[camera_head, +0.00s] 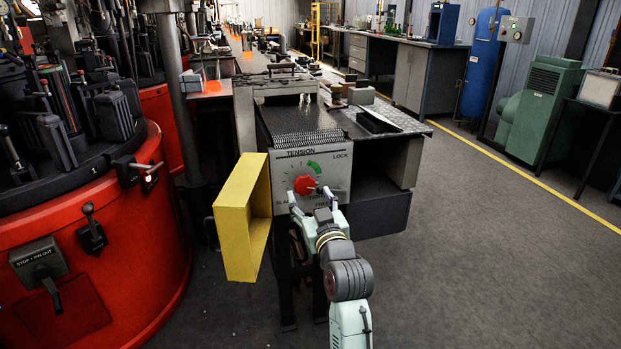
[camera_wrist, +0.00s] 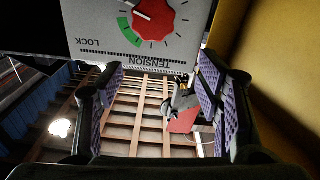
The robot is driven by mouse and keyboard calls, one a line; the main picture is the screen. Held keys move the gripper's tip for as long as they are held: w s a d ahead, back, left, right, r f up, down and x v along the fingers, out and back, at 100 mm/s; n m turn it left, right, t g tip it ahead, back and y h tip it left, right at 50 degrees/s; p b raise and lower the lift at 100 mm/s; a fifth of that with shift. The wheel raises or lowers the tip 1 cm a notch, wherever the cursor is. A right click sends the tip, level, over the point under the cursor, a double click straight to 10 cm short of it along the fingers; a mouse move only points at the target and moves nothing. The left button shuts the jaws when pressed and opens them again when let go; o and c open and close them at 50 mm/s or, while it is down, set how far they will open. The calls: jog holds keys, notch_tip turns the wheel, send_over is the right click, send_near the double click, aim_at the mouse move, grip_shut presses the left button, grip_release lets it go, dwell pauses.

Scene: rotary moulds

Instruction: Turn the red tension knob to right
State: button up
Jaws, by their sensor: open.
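The red tension knob (camera_head: 304,185) sits on a light grey panel (camera_head: 335,170) marked TENSION, LOCK, SLACK, TIGHT and FREE, with a green arc at its upper right. In the wrist view the panel (camera_wrist: 92,22) is upside down, and the red knob (camera_wrist: 155,18) is at the top, partly cut off by the frame edge. A pale mark shows on the knob's left side there. My gripper (camera_head: 311,198) is just in front of the panel, low and slightly right of the knob. In the wrist view my gripper (camera_wrist: 158,88) has its purple-padded fingers wide apart, empty, with the knob beyond them.
A yellow box-like frame (camera_head: 236,222) stands close on the panel's left. A large red rotary machine (camera_head: 95,260) with levers fills the left side. A flat black tray (camera_head: 378,120) lies on the bench behind the panel. The floor (camera_head: 470,240) on the right is clear.

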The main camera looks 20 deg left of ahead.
aim_at(305, 187)
jog(key=shift+o, duration=0.4)
jog(key=shift+w+d+f, duration=0.25)
jog(key=shift+f, duration=0.25)
jog(key=shift+w+d+f, duration=0.2)
jog(key=shift+w+f, duration=0.05)
jog(key=shift+f, duration=0.2)
jog(key=x, duration=0.3)
jog(key=p+x, duration=0.1)
jog(key=x, duration=0.3)
jog(key=f+p+x, duration=0.1)
jog(key=x, duration=0.2)
jog(key=shift+w+a, duration=0.2)
jog(key=shift+w, duration=0.15)
jog(key=shift+c, duration=0.4)
jog(key=c, duration=1.1)
